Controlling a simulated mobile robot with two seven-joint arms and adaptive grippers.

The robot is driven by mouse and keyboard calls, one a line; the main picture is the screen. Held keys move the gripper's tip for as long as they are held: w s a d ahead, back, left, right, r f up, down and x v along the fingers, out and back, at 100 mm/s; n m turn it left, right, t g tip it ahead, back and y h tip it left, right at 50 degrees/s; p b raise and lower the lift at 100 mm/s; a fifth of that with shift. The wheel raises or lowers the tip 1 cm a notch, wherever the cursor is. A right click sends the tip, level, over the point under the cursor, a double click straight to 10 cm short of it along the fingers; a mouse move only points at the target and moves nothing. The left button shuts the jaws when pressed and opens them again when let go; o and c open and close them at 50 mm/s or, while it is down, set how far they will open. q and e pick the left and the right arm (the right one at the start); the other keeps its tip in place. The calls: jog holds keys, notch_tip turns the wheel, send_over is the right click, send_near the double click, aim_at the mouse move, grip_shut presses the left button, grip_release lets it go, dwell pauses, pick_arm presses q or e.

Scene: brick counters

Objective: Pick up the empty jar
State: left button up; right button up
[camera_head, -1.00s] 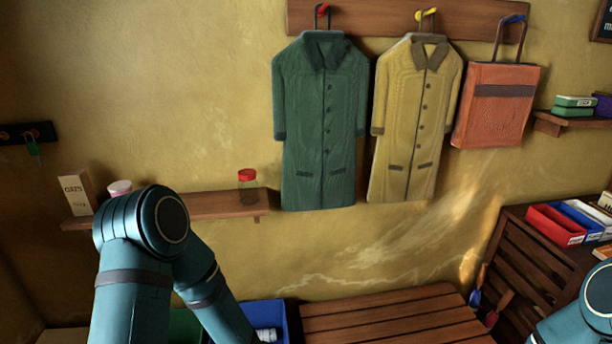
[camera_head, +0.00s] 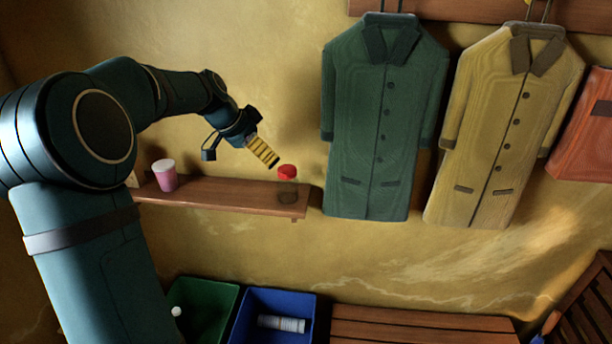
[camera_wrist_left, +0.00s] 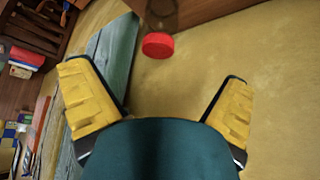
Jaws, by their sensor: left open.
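The jar (camera_head: 288,188) is clear with a red lid and stands upright near the right end of the wooden wall shelf. It looks empty, with dark shelf showing through it. My left gripper (camera_head: 262,152) is up and to the left of the jar, apart from it, with yellow finger pads. In the left wrist view the gripper (camera_wrist_left: 160,105) has its fingers spread wide with nothing between them. There the jar's red lid (camera_wrist_left: 158,45) lies beyond the fingertips, between them and a little toward the top. My right gripper is not in view.
A pink cup (camera_head: 164,175) stands further left on the shelf (camera_head: 232,194). A green coat (camera_head: 383,120) hangs just right of the shelf end, with a yellow coat (camera_head: 500,130) beside it. A green bin (camera_head: 200,305) and a blue bin (camera_head: 275,300) stand below.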

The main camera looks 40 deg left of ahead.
aim_at(279, 172)
pick_arm(q)
jog(key=b+x, duration=0.1)
jog(key=x, duration=0.7)
jog(key=shift+w+f, duration=0.1)
jog(key=shift+w, duration=0.1)
jog(key=b+x, duration=0.1)
jog(key=x, duration=0.4)
jog(key=shift+d, duration=0.1)
jog(key=c, duration=1.4)
